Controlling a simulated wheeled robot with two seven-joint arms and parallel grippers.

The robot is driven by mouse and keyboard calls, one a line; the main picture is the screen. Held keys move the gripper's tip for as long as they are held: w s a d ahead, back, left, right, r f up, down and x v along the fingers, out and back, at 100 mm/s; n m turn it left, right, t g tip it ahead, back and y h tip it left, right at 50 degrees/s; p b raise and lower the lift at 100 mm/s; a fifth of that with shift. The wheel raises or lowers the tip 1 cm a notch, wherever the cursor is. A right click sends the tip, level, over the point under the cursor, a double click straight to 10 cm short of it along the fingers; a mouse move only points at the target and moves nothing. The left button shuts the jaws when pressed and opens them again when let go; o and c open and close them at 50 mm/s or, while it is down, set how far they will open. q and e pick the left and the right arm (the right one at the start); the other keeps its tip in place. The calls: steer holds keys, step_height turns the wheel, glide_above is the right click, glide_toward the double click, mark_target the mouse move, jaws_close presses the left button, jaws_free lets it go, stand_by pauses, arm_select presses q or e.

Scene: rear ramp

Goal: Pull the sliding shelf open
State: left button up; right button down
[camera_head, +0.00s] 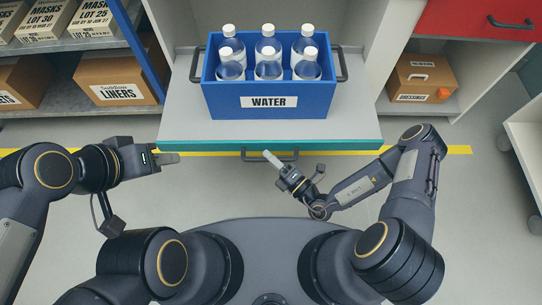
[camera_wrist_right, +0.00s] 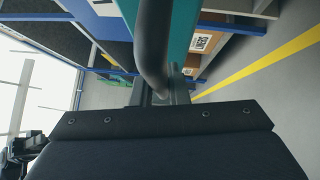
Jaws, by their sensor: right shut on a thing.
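The sliding shelf (camera_head: 180,128) has a grey top and a teal front edge, in the middle of the head view. Its dark bar handle (camera_head: 289,155) is on the front edge, and it also shows in the right wrist view (camera_wrist_right: 152,45). My right gripper (camera_head: 272,160) is at the handle; in the right wrist view its jaws (camera_wrist_right: 161,97) are closed around the bar. My left gripper (camera_head: 168,158) is in front of the shelf's left front corner, clear of it. Its fingers overlap in the picture, so its opening is unclear.
A blue crate (camera_head: 225,102) labelled WATER, with several white-capped bottles, stands on the shelf. Racks with cardboard boxes (camera_head: 118,77) are at the left. A red drawer (camera_head: 460,20) and a carton (camera_head: 420,78) are at the right. Clear floor with a yellow line (camera_head: 455,150) lies in front.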

steer(key=c, duration=1.4)
jaws_free()
steer(key=p+v, duration=0.1)
steer(key=v, duration=0.7)
